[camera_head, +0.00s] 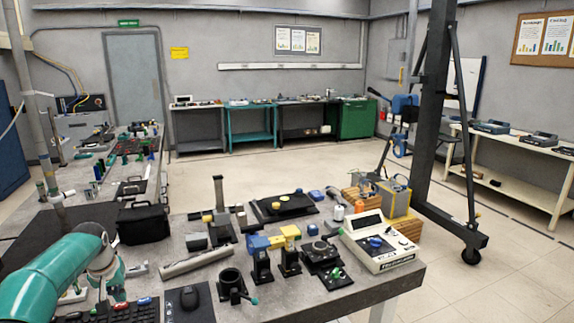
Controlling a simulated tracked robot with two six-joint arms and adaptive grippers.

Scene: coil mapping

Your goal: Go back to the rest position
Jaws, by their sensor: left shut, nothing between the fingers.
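My left arm, teal with a grey wrist, comes in at the lower left over the near workbench (330,300). My left gripper (112,284) is at the end of that wrist, pointing down near the bench's left part. It is small and partly hidden by the wrist; it looks shut and empty. It is just behind a dark keyboard (125,312) and left of a metal bar (195,263). My right gripper does not show.
A black mouse (189,297), a black cup-like holder (231,283), blue and yellow blocks on stands, and a white instrument (379,243) stand on the bench. A black case (143,223) is behind the wrist. A dark wheeled frame (430,130) stands right; open floor lies beyond.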

